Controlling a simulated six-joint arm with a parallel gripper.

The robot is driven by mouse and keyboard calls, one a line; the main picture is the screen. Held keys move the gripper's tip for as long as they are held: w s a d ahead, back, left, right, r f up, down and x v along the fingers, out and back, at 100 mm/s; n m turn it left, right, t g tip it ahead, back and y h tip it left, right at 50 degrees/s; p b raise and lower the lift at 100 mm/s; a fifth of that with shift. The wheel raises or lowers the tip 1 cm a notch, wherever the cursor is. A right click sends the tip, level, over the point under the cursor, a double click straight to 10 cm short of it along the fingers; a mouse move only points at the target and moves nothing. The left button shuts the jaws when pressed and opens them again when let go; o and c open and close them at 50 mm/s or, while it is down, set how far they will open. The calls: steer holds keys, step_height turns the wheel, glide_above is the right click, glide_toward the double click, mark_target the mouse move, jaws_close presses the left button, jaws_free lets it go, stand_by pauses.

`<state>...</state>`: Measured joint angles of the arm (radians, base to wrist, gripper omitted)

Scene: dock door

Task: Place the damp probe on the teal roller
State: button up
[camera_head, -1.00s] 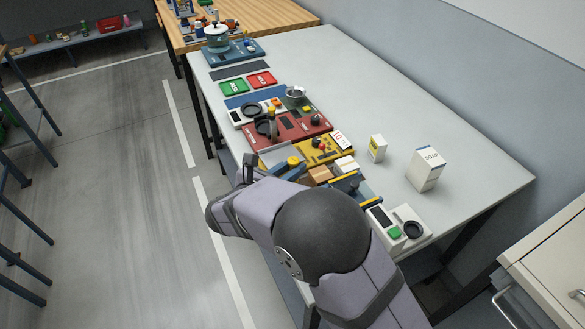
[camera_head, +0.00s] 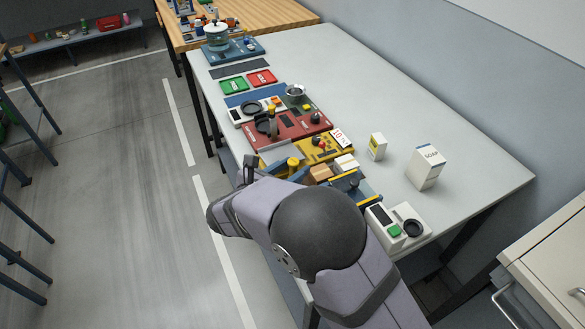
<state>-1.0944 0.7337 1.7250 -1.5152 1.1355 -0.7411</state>
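My forearm and dark elbow cover the near left part of the bench. The end of my arm (camera_head: 250,172) reaches the bench's left edge. I cannot make out its fingertips or anything between them. A blue unit (camera_head: 364,192) with a yellow strip and a dark knob lies right of the forearm, partly hidden. I cannot tell whether it bears the teal roller. A short yellow-topped piece (camera_head: 293,164) stands just beyond the forearm. I cannot identify the damp probe with certainty.
A white unit (camera_head: 404,238) with a green button sits at the near edge. The soap box (camera_head: 427,167) and a small yellow-white carton (camera_head: 377,147) stand to the right. A yellow panel (camera_head: 322,149) and a red panel (camera_head: 296,127) lie beyond. The bench's right side (camera_head: 460,185) is clear.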

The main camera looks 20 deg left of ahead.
steer(key=b+v, duration=0.2)
steer(key=v, duration=1)
steer(key=shift+b, duration=0.4)
steer(key=shift+r, duration=0.15)
steer(key=w+d+m+g+h+p, duration=0.1)
steer(key=w+d+m+g+h, duration=0.15)
steer(key=d, duration=0.45)
steer(key=w+d+m+g+h+p, duration=0.1)
steer(key=d+m+g+p, duration=0.15)
steer(key=d, duration=0.35)
steer(key=s+d+m+g+p, duration=0.25)
steer(key=d+m, duration=0.25)
steer(key=d, duration=0.4)
steer(key=s+d+m+g+p, duration=0.15)
steer(key=d+m+g, duration=0.25)
steer(key=d, duration=0.5)
steer(key=s+d+f+m+g+y+b, duration=0.1)
steer(key=s+d+f+m+y, duration=0.1)
steer(key=s+m, duration=0.3)
steer(key=s+d+f+m+g+y+b, duration=0.1)
steer(key=s+d+f+m+y, duration=0.2)
steer(key=m, duration=1.1)
step_height(320, 180, down, 2)
steer(key=shift+s+d+f+y+b, duration=0.2)
steer(key=shift+s+d+y+b, duration=0.1)
steer(key=shift+s+y, duration=0.55)
